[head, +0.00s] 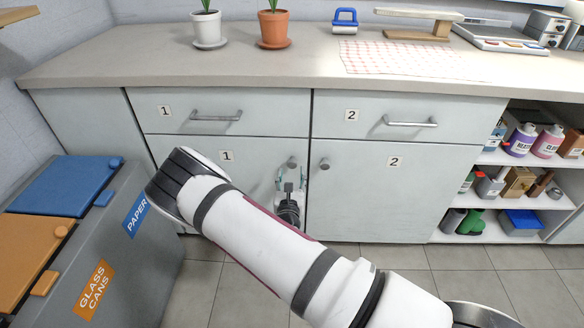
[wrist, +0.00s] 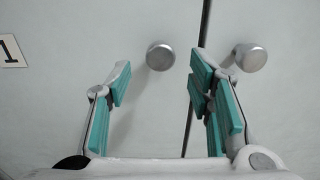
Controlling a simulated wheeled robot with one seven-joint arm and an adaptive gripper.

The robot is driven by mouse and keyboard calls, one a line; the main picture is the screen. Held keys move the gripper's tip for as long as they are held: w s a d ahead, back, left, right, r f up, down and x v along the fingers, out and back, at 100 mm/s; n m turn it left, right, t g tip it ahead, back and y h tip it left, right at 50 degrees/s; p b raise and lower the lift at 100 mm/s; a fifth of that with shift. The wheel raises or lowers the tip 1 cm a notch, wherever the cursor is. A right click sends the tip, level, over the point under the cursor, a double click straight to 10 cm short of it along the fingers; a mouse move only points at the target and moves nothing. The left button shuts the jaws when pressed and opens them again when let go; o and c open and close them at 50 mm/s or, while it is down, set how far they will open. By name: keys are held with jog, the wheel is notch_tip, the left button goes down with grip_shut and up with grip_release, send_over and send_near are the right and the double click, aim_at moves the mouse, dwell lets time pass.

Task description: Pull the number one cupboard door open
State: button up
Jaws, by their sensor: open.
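The number one cupboard door (head: 240,180) is pale grey and looks shut, below the drawer labelled 1. Its label 1 (head: 227,156) is at the upper middle, and it also shows at the left of the wrist view (wrist: 10,50). The door's round metal knob (head: 292,162) is near its upper right edge. In the wrist view the knob (wrist: 160,56) stands beyond and between the fingertips, apart from them. My gripper (head: 290,180) is open and empty just below the knob in the head view; it also shows in the wrist view (wrist: 157,85). My arm hides part of the door.
The number two door (head: 400,200) with its own knob (head: 324,164) is just right of the gap; that knob shows behind my right finger in the wrist view (wrist: 250,57). Grey recycling bins (head: 130,250) stand at the left. Open shelves (head: 500,190) are at the right.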

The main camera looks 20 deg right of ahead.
aim_at(292, 167)
jog(key=shift+b+x, duration=0.6)
jog(key=shift+x, duration=2.15)
jog(key=shift+c, duration=0.4)
grip_shut()
